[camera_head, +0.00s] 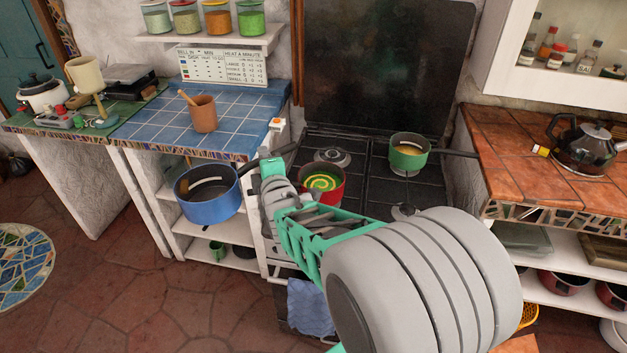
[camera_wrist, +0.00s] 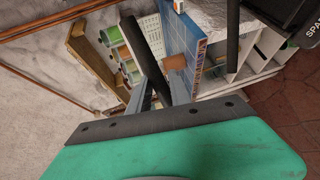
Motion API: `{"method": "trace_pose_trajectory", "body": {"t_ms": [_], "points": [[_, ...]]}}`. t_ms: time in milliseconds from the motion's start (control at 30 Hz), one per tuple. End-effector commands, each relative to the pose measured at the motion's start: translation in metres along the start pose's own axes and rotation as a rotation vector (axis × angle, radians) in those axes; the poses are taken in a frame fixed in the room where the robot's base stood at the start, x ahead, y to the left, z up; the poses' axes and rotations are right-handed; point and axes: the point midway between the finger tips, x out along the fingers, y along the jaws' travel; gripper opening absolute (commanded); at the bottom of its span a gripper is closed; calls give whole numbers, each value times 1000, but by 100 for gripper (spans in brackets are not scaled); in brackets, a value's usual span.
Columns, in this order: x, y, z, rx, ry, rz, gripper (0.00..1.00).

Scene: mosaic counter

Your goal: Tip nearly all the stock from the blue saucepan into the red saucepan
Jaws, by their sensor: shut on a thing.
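The blue saucepan (camera_head: 212,208) hangs in the air in front of the blue-tiled counter, left of the hob, in the head view. It looks roughly level, and its mouth shows a dark inside with a pale curved streak; I cannot tell the stock level. My gripper (camera_head: 271,168) is shut on its dark handle (camera_head: 283,150). The red saucepan (camera_head: 338,188) stands on the hob, right of my gripper, with a green and yellow swirl inside. My forearm covers part of its near side. The wrist view shows dark bars past my gripper, but no pan bowl.
A green saucepan (camera_head: 409,160) with yellowish contents stands on the hob (camera_head: 375,181) at the right. A terracotta pot (camera_head: 203,116) sits on the blue-tiled counter (camera_head: 245,110). A black kettle (camera_head: 583,146) stands on the right counter. Open floor lies at the left.

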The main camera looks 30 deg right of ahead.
Motion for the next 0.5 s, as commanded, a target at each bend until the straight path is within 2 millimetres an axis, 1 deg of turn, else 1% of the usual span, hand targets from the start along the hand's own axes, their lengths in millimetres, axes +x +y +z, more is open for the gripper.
{"method": "trace_pose_trajectory", "body": {"t_ms": [33, 67, 100, 167, 200, 233, 267, 300, 367, 400, 467, 500], "points": [[15, -13, 26, 8, -53, 14, 0], [23, -15, 41, 12, -85, 18, 0], [32, -17, 63, 16, -131, 24, 0], [44, -20, 98, 26, -201, 33, 0], [50, -22, 122, 33, -249, 40, 0], [54, -24, 141, 38, -286, 44, 0], [58, -25, 159, 43, -321, 51, 0], [61, -28, 184, 51, -369, 56, 0], [64, -30, 220, 64, -438, 67, 0], [64, -32, 244, 72, -484, 75, 0], [63, -36, 278, 85, -548, 86, 0], [61, -38, 299, 93, -587, 92, 0]]}}
